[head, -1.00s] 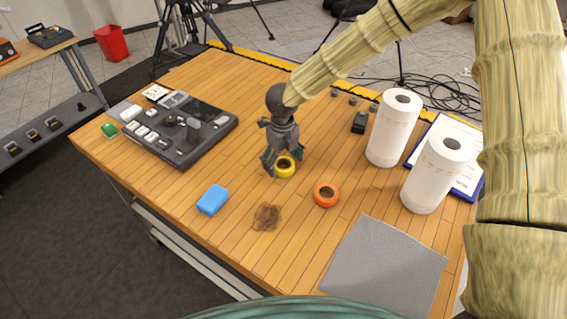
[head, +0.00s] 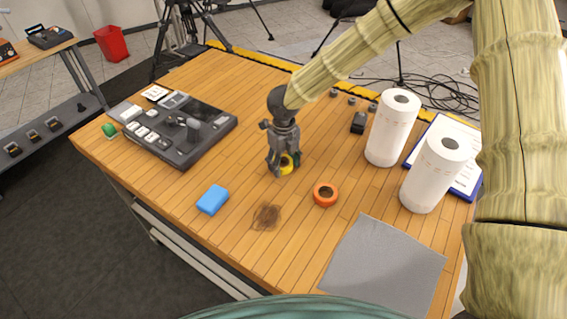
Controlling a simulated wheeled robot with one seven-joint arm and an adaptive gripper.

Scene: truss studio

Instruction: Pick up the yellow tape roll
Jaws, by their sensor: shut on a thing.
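The yellow tape roll (head: 286,168) is on the wooden table near its middle, partly hidden by my gripper's fingers. My gripper (head: 284,165) points down and is shut on the yellow tape roll, with fingers at its sides. The roll seems at table height; I cannot tell whether it is clear of the surface.
An orange tape roll (head: 326,194) lies close by to the front right. A dark control panel (head: 178,128) is at left. Two paper rolls (head: 392,130) (head: 437,172) stand at right by a grey cloth (head: 385,268).

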